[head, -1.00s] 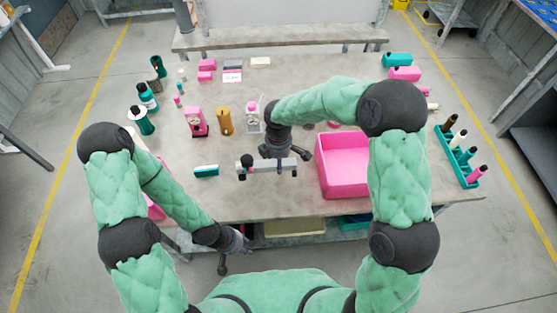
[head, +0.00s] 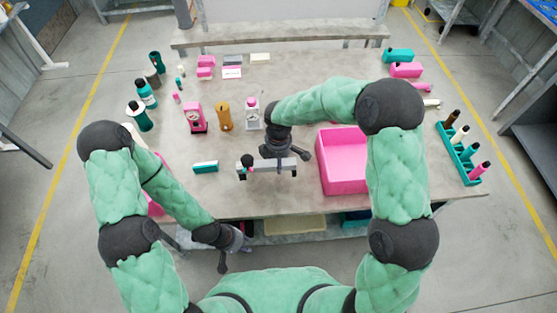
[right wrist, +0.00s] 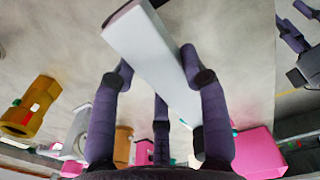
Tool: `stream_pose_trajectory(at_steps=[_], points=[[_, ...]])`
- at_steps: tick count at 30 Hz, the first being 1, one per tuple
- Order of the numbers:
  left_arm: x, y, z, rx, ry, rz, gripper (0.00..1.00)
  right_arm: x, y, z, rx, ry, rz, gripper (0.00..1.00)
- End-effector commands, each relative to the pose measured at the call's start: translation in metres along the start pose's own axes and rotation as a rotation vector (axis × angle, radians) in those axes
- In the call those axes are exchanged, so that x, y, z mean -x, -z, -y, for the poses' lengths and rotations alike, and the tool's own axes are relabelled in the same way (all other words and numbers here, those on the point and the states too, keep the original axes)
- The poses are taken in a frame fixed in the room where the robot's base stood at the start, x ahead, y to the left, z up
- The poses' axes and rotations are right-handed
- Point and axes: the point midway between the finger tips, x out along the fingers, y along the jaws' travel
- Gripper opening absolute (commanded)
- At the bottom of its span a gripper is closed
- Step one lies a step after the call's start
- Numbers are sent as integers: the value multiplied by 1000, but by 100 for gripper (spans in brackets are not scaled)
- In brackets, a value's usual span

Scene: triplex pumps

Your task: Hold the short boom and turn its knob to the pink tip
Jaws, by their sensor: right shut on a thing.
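The short boom (head: 268,172) is a pale grey bar lying crosswise near the front of the table in the head view. A dark knob (head: 247,161) stands at its left end; a tip colour cannot be made out. My right gripper (head: 285,160) comes down from above and is shut on the boom, right of the knob. In the right wrist view the pale bar (right wrist: 150,55) runs between its fingers (right wrist: 160,85). My left gripper (head: 232,252) is open and empty, in front of the table edge, below and left of the boom.
A pink bin (head: 342,175) stands just right of the boom. A teal block (head: 205,167) lies to its left. Behind are a pink gauge unit (head: 195,117), a brown cylinder (head: 224,119) and a white unit (head: 252,115). A teal rack (head: 461,155) stands at the right edge.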

Motion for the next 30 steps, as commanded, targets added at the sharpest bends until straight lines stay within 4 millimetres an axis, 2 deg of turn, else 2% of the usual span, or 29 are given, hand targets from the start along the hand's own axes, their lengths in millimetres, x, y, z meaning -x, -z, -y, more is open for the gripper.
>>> stream_pose_trajectory(at_steps=[30], points=[[-15,1,6,0,0,0,36,-26,0,0,-1,-1,0,0]])
